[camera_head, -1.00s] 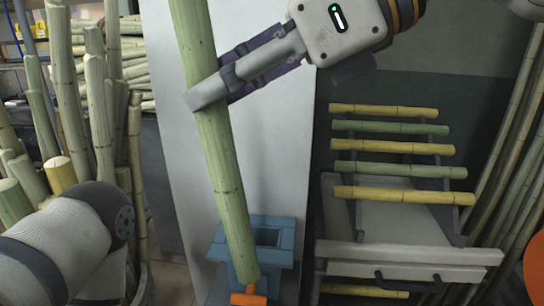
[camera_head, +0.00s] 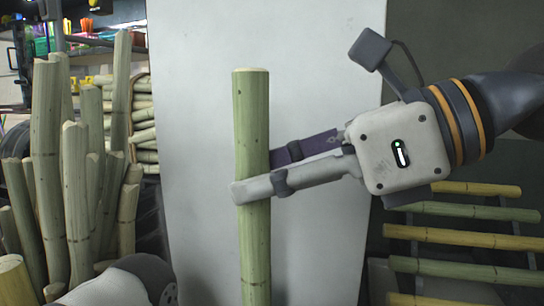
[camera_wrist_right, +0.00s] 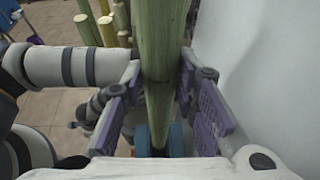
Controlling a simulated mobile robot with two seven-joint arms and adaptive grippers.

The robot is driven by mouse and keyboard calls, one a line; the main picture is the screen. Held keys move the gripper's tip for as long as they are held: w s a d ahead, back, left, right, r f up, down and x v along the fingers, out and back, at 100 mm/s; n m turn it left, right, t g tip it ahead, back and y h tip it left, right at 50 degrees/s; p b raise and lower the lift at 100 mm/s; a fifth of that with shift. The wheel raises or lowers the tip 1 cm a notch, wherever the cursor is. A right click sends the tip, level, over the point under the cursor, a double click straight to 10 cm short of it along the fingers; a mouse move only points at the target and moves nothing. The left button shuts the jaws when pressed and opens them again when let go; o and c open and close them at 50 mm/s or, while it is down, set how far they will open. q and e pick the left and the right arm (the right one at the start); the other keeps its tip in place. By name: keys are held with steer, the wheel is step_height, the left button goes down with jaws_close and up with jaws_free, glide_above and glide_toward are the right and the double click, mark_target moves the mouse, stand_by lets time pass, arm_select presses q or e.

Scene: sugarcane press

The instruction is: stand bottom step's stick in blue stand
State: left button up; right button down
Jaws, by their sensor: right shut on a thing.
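A pale green stick (camera_head: 252,110) stands nearly upright in the head view, its top end free and its lower part cut off by the frame. My right gripper (camera_head: 252,185) is shut on it at about the middle of its visible length. In the right wrist view the stick (camera_wrist_right: 162,60) runs between the purple-padded fingers of my right gripper (camera_wrist_right: 163,95). Parts of the blue stand (camera_wrist_right: 176,140) show on both sides of the stick there. I cannot tell whether the stick's lower end is inside it. My left gripper is not in view.
Yellow and green sticks (camera_head: 465,239) lie on a stepped rack at the right. Several thick upright canes (camera_head: 75,190) stand at the left, with more piled behind. A pale panel (camera_head: 330,80) stands behind the held stick.

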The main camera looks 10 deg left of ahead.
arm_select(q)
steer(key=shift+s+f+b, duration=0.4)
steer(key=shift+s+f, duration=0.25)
arm_select(e)
steer(key=shift+f, duration=5.4)
steer(key=c, duration=1.2)
jaws_free()
steer(key=o, duration=0.6)
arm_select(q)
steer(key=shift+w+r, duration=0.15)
arm_select(e)
glide_toward(270, 277)
steer(key=x, duration=0.3)
